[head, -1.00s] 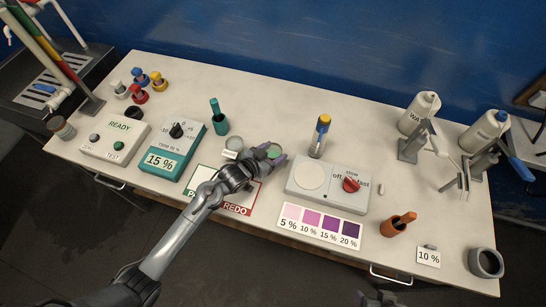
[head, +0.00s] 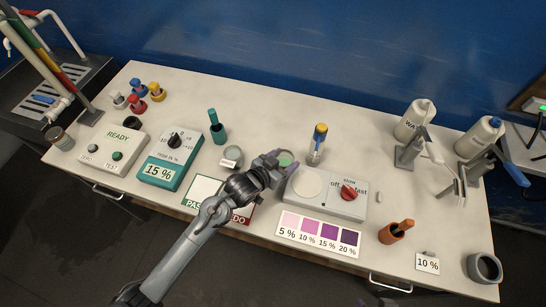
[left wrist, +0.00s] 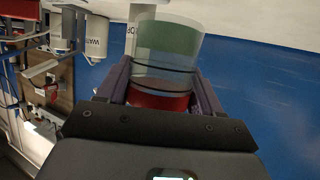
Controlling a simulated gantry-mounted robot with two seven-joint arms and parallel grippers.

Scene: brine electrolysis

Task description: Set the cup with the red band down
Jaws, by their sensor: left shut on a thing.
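The cup with the red band (left wrist: 168,55) is a clear cup with greenish contents, and its red band shows low between the fingers in the left wrist view. The PASS/REDO mat (head: 240,220) lies partly hidden under my left arm.
A second clear cup (head: 232,157) stands left of the gripper. A teal holder (head: 217,130) and a yellow-topped blue bottle (head: 318,145) stand behind. The teal 15 % device (head: 170,160) is left, the purple colour chart (head: 318,233) in front. The table's back middle is clear.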

